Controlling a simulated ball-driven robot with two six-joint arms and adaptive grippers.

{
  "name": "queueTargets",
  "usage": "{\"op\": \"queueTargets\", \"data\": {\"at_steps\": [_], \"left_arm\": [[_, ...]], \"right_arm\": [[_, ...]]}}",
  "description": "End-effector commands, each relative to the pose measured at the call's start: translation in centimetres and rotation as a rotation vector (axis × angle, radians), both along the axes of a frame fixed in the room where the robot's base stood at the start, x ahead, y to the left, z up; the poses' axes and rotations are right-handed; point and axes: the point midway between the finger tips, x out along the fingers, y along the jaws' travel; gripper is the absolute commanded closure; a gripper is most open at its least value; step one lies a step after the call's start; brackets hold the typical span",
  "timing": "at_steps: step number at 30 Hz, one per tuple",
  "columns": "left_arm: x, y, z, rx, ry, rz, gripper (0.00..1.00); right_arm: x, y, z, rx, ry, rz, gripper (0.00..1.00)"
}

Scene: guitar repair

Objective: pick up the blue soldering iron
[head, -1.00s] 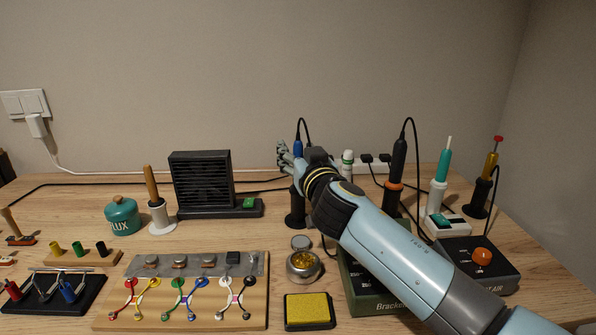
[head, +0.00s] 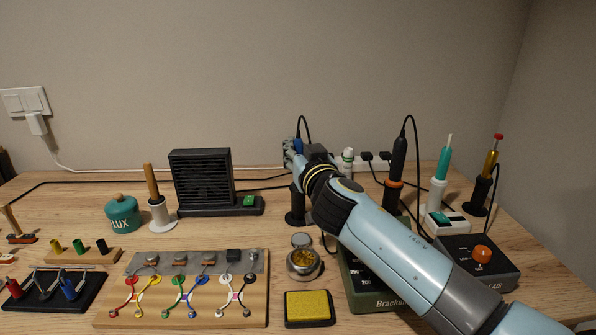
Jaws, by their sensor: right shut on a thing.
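The blue soldering iron (head: 298,146) stands upright in a black holder (head: 295,207) at the back middle of the bench, with a black cable arching from its top. My right gripper (head: 293,152) is shut around its blue handle. My right arm comes in from the lower right and hides part of the holder. The iron still sits at the holder, and its lower part is hidden. My left gripper is not in view.
A black fume extractor (head: 201,181) stands left of the iron. A brass wool tin (head: 304,262) and a yellow sponge (head: 307,306) lie in front. A black-and-orange iron (head: 398,160) stands to the right. A green station (head: 368,290) is partly under my arm.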

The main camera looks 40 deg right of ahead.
Motion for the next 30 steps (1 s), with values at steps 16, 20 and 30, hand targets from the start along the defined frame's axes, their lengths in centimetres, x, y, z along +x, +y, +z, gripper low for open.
{"op": "queueTargets", "data": {"at_steps": [16, 20, 30], "left_arm": [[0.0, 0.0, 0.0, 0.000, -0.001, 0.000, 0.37], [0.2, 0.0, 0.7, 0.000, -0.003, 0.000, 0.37], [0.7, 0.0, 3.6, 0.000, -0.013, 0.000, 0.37]], "right_arm": [[-0.1, 0.0, -0.1, 0.000, 0.003, -0.001, 1.00], [0.0, 0.0, 1.2, 0.000, 0.000, -0.002, 1.00], [0.0, 0.0, 8.3, 0.001, -0.003, 0.000, 1.00]]}}
